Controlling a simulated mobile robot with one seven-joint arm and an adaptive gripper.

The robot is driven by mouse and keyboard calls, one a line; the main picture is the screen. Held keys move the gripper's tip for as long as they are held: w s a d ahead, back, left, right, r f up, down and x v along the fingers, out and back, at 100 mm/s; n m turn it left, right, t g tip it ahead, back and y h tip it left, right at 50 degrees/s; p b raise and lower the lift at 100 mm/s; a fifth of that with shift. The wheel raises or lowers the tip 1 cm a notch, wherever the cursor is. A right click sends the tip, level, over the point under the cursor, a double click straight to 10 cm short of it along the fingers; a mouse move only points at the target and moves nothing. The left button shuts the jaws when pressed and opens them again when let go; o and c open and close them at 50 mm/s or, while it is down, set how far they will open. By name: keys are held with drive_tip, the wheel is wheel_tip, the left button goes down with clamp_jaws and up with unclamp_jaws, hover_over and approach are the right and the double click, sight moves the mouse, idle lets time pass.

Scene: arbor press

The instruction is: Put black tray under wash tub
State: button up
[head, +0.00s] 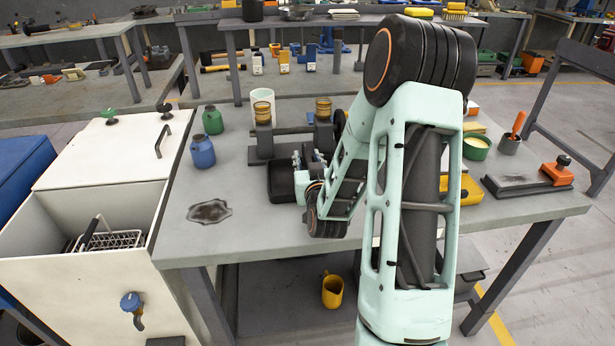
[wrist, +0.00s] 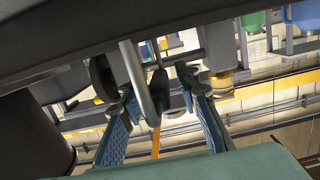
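A black, box-shaped thing with rounded edges, seemingly the black tray (head: 281,183), sits on the grey workbench just left of my gripper in the head view. The wash tub (head: 105,265) is the white open-topped unit at the left, with a wire basket inside and a blue tap on its front. My gripper (head: 301,160) is low over the bench by the tray, partly hidden by my arm. In the wrist view my gripper (wrist: 155,88) has its two blue-padded fingers apart. A metal bar and a dark rounded part show between or behind them; I cannot tell whether they touch.
The black press (head: 270,145) with brass cups stands just behind my gripper. A yellow jug (head: 332,291) is below the bench. The bench's front left is clear but for a dark stain.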

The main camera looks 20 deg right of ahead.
clamp_jaws()
drive_tip(key=shift+r, duration=0.15)
